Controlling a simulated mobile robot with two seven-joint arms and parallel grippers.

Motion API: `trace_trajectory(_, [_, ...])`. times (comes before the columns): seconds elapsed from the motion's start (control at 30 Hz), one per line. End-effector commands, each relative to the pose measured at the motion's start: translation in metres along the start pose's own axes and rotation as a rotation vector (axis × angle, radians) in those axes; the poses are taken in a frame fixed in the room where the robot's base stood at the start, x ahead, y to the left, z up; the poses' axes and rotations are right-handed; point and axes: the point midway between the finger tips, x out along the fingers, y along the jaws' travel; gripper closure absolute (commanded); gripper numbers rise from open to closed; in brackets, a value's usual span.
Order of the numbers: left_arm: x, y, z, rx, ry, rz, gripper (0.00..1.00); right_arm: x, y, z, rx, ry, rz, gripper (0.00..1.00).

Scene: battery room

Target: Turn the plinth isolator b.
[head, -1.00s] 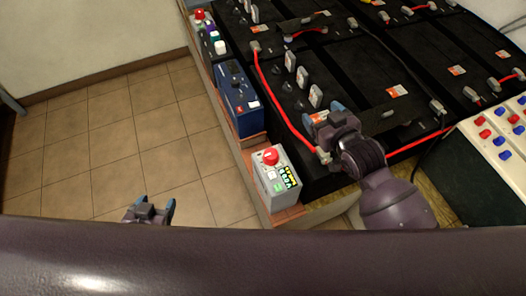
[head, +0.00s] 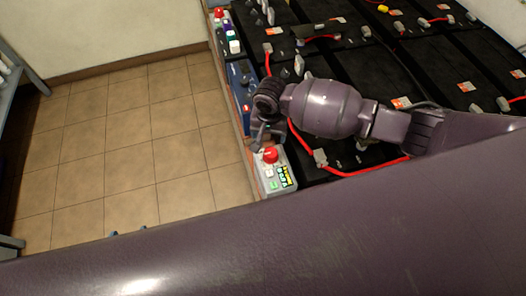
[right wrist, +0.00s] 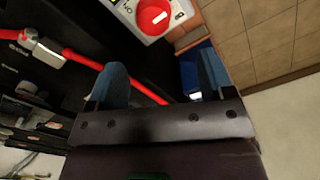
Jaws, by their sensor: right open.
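A grey box with a red round knob (head: 270,156) stands on the plinth ledge, with a green-and-yellow label beside the knob. The same kind of knob (right wrist: 153,15) shows a white bar at the top of the right wrist view. A second red knob (head: 219,12) sits at the far end of the ledge; I cannot tell which is b. My right gripper (head: 268,132) is open and empty, just above and behind the nearer knob, apart from it. Its blue fingers (right wrist: 163,82) are spread in the wrist view. My left gripper (head: 128,232) shows only two separated blue tips; the rest is hidden.
A blue box (head: 240,84) stands on the ledge behind the grey box. Black batteries (head: 430,62) with a red cable (head: 362,171) lie to the right. The tiled floor (head: 130,150) at left is free. A grey rack (head: 12,85) stands at the left edge.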

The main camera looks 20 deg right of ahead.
Motion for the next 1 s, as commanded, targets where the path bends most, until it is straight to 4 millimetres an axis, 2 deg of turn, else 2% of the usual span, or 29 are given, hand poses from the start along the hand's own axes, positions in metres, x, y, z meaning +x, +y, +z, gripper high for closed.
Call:
trace_trajectory(0.1, [0.003,0.000,-0.008,0.003,0.019,0.002,0.33,0.000,0.005,0.002,0.086,-0.011,0.033,0.25])
trace_trajectory(0.33, [0.006,0.000,-0.013,0.006,0.031,0.004,0.33,0.011,0.005,0.003,0.122,-0.010,0.033,0.25])
trace_trajectory(0.8, [0.010,0.001,0.019,0.005,-0.008,0.002,0.33,0.086,0.007,0.003,0.119,-0.009,0.033,0.25])
trace_trajectory(1.0, [0.012,0.002,0.026,0.005,-0.018,0.002,0.33,0.104,0.007,0.003,0.118,-0.008,0.031,0.25])
